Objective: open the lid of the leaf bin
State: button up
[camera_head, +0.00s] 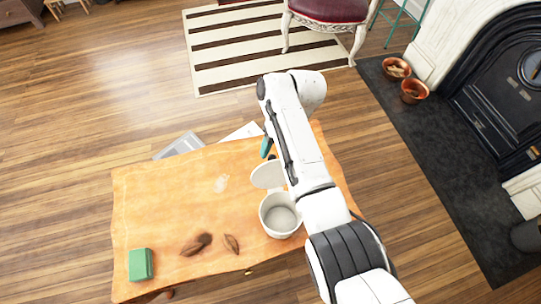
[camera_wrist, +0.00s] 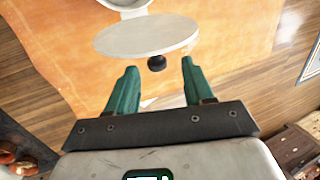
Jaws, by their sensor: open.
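The white round leaf bin (camera_head: 279,222) stands on the wooden table near its right side, with its grey inside showing. Its pale round lid (camera_head: 267,174) is tilted up at the far side of the bin, and the mouth is uncovered. In the wrist view the lid (camera_wrist: 147,36) has a small black knob (camera_wrist: 156,63) at its near edge, and part of the bin rim (camera_wrist: 125,4) shows beyond. My gripper (camera_wrist: 159,66) is open, its green fingers on either side of the knob's position in the picture. Contact with the knob cannot be told. My arm hides part of the bin's surroundings.
The table (camera_head: 160,200) holds a green box (camera_head: 140,265) at the front left and brown leaf-like pieces (camera_head: 196,244) left of the bin. A pale mark (camera_head: 221,183) lies mid-table. Papers (camera_head: 180,145) lie beyond the table. The table's left part is mostly clear.

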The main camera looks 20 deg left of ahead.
jog(key=shift+v, duration=2.15)
jog(key=s+d+f+m+t, duration=0.1)
jog(key=s+d+f, duration=0.25)
jog(key=d, duration=0.35)
jog(key=s+d+f+m, duration=0.1)
jog(key=s+d+f, duration=0.25)
jog(key=d, duration=0.35)
jog(key=s+d+f+m+t, duration=0.1)
jog(key=s+d+f, duration=0.25)
jog(key=d, duration=0.35)
jog(key=s+d+r+m+h, duration=0.1)
jog(key=s+d+r+m, duration=0.1)
jog(key=s+d, duration=0.6)
jog(key=s+d+r+m+t+h, duration=0.1)
jog(key=s+d+r+m, duration=0.1)
jog(key=s+d, duration=0.6)
jog(key=s+r, duration=0.1)
jog(key=s, duration=0.4)
jog(key=shift+d+t+h, duration=0.3)
jog(key=shift+h, duration=0.1)
jog(key=shift+s, duration=0.1)
jog(key=shift+c, duration=0.3)
